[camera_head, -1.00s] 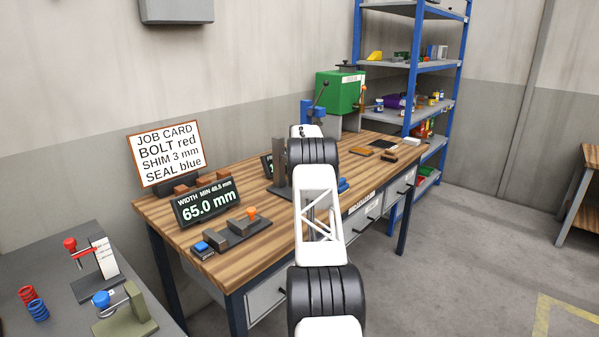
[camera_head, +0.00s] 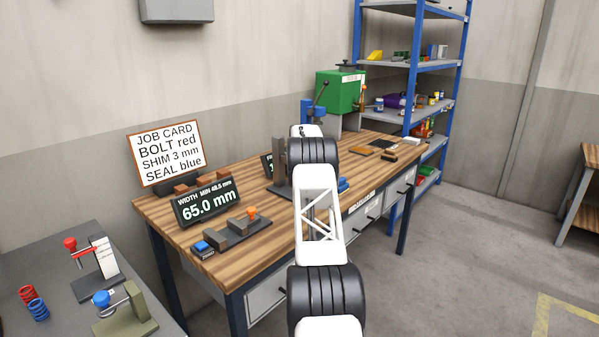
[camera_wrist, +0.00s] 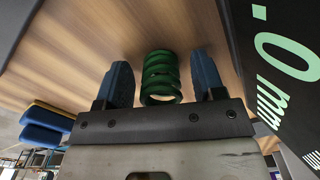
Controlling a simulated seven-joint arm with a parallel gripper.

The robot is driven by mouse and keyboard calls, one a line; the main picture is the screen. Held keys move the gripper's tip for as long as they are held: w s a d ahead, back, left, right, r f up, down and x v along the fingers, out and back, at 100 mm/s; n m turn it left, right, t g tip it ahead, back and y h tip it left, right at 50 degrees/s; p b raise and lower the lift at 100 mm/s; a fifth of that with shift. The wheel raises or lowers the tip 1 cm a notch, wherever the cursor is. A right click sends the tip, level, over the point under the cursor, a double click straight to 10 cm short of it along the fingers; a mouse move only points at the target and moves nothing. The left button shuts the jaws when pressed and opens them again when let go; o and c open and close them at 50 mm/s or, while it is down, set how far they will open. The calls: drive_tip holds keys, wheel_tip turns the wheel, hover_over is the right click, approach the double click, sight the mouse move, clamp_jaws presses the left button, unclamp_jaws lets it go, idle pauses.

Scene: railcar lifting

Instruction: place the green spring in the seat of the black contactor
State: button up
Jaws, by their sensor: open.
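The green spring (camera_wrist: 161,80) shows in the wrist view, in front of the wooden bench top (camera_wrist: 75,45). My gripper (camera_wrist: 162,66) is open, with one blue finger on each side of the spring. A narrow gap shows between the spring and each finger. In the head view my arm hides the spring and my fingers. I cannot pick out the black contactor in either view.
A dark display (camera_wrist: 275,50) with green figures stands close at the right in the wrist view. Blue and yellow pieces (camera_wrist: 46,122) lie to the left. In the head view, the width gauge display (camera_head: 206,202) and a small fixture (camera_head: 232,232) stand on the bench's near left part.

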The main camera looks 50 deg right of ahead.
wheel_tip(320, 180, up, 12)
idle(0.7)
drive_tip(key=shift+o, duration=0.4)
idle(0.5)
drive_tip(key=n, duration=0.4)
drive_tip(key=shift+s+f+t, duration=0.2)
drive_tip(key=shift+f+t, duration=0.15)
drive_tip(key=shift+t, duration=0.05)
drive_tip(key=n, duration=0.3)
drive_tip(key=f+n, duration=0.1)
drive_tip(key=n, duration=0.1)
drive_tip(key=shift+s+d+t+h, duration=0.1)
drive_tip(key=shift+s+t+h, duration=0.2)
drive_tip(key=shift+t, duration=0.1)
drive_tip(key=n, duration=0.4)
drive_tip(key=shift+s+f+t, duration=0.25)
drive_tip(key=shift+f+t, duration=0.05)
drive_tip(key=shift+f, duration=0.05)
drive_tip(key=n, duration=0.5)
drive_tip(key=shift+s+f+t+h, duration=0.3)
drive_tip(key=shift+s+f+t, duration=0.1)
